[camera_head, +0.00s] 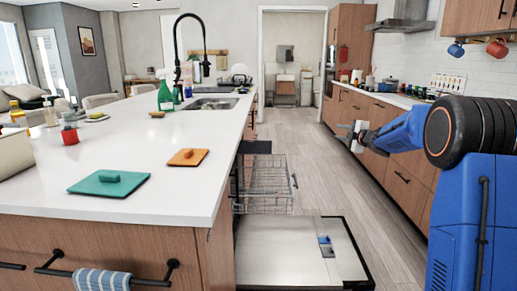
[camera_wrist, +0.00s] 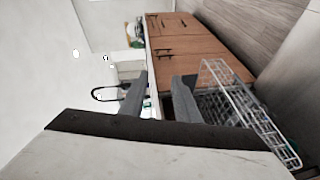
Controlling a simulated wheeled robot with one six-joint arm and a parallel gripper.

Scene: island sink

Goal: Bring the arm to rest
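My blue arm (camera_head: 400,133) reaches in from the right side of the head view, its end pointing left over the aisle. My gripper (camera_head: 350,131) is raised in front of the right-hand cabinets, and nothing shows in it. In the wrist view my gripper (camera_wrist: 161,80) has its two grey fingers apart with an empty gap. The wrist picture is turned sideways.
The dishwasher door (camera_head: 275,250) lies open below, with its wire rack (camera_head: 265,180) pulled out. The island counter (camera_head: 150,210) at left carries a green board (camera_head: 90,186), an orange board (camera_head: 183,161) and a green spray bottle (camera_head: 165,97). The wooden floor aisle (camera_head: 330,185) is clear.

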